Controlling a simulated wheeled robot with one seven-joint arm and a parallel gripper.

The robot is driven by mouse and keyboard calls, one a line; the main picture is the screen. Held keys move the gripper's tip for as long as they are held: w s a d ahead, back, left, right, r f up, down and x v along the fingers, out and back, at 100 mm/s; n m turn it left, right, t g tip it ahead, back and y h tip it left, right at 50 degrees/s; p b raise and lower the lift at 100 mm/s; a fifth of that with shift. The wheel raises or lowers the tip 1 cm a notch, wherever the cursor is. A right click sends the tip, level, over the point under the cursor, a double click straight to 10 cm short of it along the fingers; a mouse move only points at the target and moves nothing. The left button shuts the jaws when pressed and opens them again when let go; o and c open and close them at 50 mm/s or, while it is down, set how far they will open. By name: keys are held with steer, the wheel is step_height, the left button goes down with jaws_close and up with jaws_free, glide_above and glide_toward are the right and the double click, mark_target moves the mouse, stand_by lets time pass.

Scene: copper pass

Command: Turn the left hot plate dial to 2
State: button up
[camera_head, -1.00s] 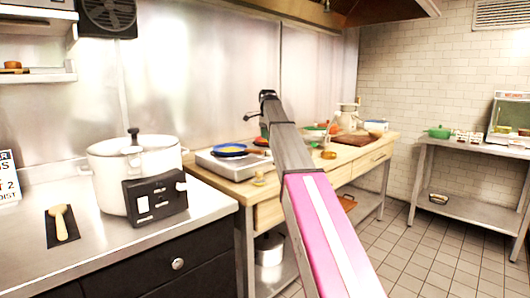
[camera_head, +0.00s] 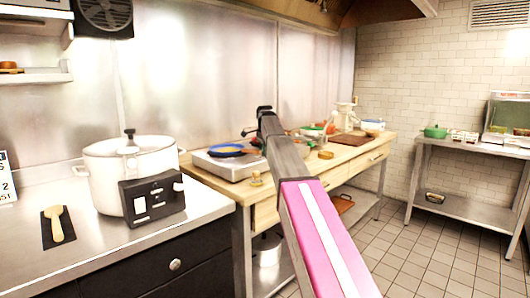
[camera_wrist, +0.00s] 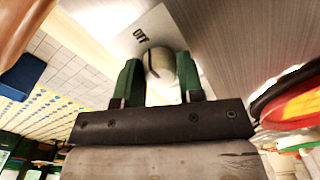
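The hot plate (camera_head: 226,167) is a flat silvery unit on the wooden counter, with a blue pan (camera_head: 228,150) on it. In the wrist view, a pale round dial (camera_wrist: 161,66) stands on a grey panel, with dark lettering that seems to read OFF beside it. My gripper (camera_wrist: 160,80) has its two green fingers on either side of this dial; whether they press on it is unclear. I cannot tell from this close view which dial it is or its exact setting.
A white pot (camera_head: 128,160) with a black control box (camera_head: 152,199) stands on the steel counter at left. A red and black round item (camera_wrist: 292,97) is close to the right of my gripper. A cutting board (camera_head: 351,138) lies farther along the wooden counter. The tiled floor is clear.

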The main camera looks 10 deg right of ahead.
steer(key=shift+n, duration=0.4)
steer(key=n, duration=0.5)
steer(key=shift+n, duration=0.3)
steer(key=n, duration=1.1)
steer(key=shift+n, duration=0.3)
steer(key=n, duration=0.5)
steer(key=shift+n, duration=0.4)
steer(key=o, duration=0.9)
